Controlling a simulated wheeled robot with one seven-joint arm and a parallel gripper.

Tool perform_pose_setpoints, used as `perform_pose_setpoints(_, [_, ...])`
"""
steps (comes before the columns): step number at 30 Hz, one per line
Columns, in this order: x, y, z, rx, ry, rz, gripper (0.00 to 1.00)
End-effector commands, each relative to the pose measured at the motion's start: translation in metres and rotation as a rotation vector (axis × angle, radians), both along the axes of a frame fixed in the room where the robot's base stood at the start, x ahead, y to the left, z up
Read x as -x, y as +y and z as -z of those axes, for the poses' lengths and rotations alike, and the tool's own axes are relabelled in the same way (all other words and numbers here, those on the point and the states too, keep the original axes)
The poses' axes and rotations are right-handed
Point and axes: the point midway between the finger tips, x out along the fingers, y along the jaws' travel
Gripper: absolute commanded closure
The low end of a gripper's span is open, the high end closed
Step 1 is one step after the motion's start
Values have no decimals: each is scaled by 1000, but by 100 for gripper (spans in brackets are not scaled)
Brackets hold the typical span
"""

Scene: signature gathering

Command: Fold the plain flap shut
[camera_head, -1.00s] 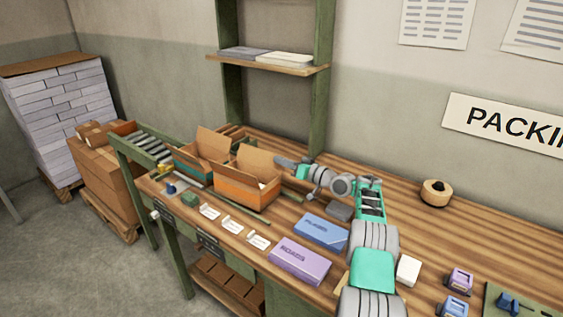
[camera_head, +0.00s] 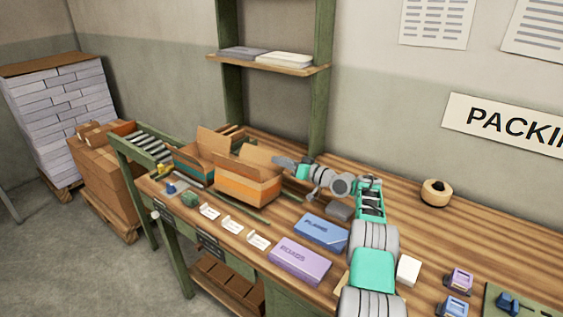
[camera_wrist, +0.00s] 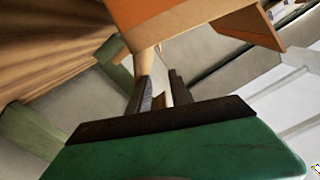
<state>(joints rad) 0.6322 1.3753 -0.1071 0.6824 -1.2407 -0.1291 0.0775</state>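An orange-striped carton (camera_head: 250,187) stands on the bench left of my gripper (camera_head: 281,162). A raised brown flap (camera_head: 260,156) stands along its back, and a brown panel lies over much of its opening. I cannot tell which flap is the plain one. My gripper is close to the carton's right rear corner; contact is unclear. In the wrist view, the gripper fingers (camera_wrist: 163,90) stand a narrow gap apart, with no clear object between them. An orange carton wall with a tan edge (camera_wrist: 205,20) shows above them.
A teal-striped open carton (camera_head: 192,161) stands just left. White cards (camera_head: 232,225), a blue box (camera_head: 321,232) and a purple box (camera_head: 300,262) lie toward the front. A tape roll (camera_head: 436,192) is at the back right. Green shelf posts rise behind.

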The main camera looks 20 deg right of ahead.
Motion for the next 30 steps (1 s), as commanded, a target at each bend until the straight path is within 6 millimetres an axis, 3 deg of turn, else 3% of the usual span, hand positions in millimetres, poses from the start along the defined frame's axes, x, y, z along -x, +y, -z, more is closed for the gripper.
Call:
perform_pose_setpoints(5, [3,-3,0,0,2,1,75])
perform_pose_setpoints(30, [60,-41,1,0,1,2,75])
